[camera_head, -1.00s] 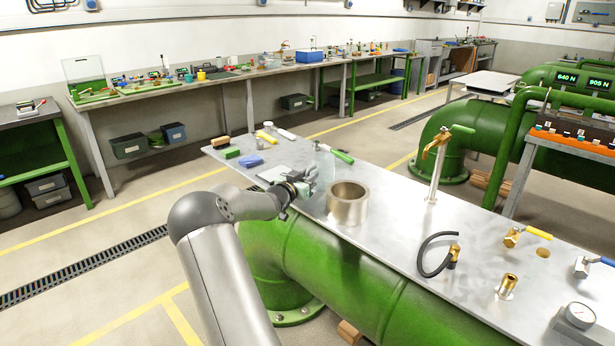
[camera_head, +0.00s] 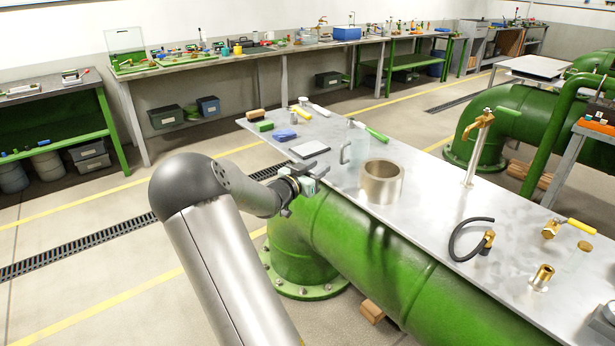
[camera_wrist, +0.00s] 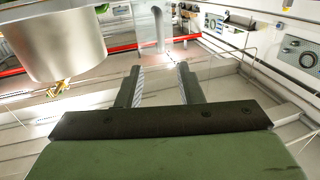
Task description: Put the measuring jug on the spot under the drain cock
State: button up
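The clear measuring jug (camera_head: 358,146) stands upright on the steel bench top, its handle facing left. It is faint in the head view; a pale see-through shape with a grey upright bar, likely the jug (camera_wrist: 155,28), shows beyond my fingers in the wrist view. The brass drain cock (camera_head: 478,124) sits on a post farther right along the bench; no marked spot under it can be made out. My gripper (camera_head: 318,172) is at the bench's near-left edge, left of and apart from the jug. Its fingers (camera_wrist: 160,84) are open and empty.
A thick metal ring (camera_head: 381,183) stands just right of the jug. A green-handled tool (camera_head: 376,134) lies behind it. A black hose (camera_head: 464,238) and brass fittings (camera_head: 541,276) lie farther right. Bare bench lies between ring and cock post.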

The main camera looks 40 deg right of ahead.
jog(key=w+a+f+n+t+y, duration=0.1)
jog(key=a+f+n+t+y, duration=0.3)
jog(key=a, duration=0.6)
jog(key=w+a+r+n+y, duration=0.1)
jog(key=a+n+y, duration=0.1)
jog(key=a+y, duration=0.6)
jog(key=a+f+n+t+y, duration=0.2)
jog(key=a+n+y, duration=0.1)
jog(key=a, duration=1)
jog(key=s+a+n+g+y, duration=0.4)
jog(key=s+a+n, duration=0.1)
jog(key=s+a, duration=0.9)
jog(key=shift+s+f+n+g, duration=0.3)
jog(key=shift+s, duration=0.75)
jog(key=s+g, duration=0.1)
jog(key=s, duration=0.2)
jog(key=s+n+g, duration=0.1)
jog(key=s, duration=0.2)
jog(key=s+n+g+h, duration=0.1)
jog(key=s, duration=0.3)
jog(key=shift+a, duration=0.3)
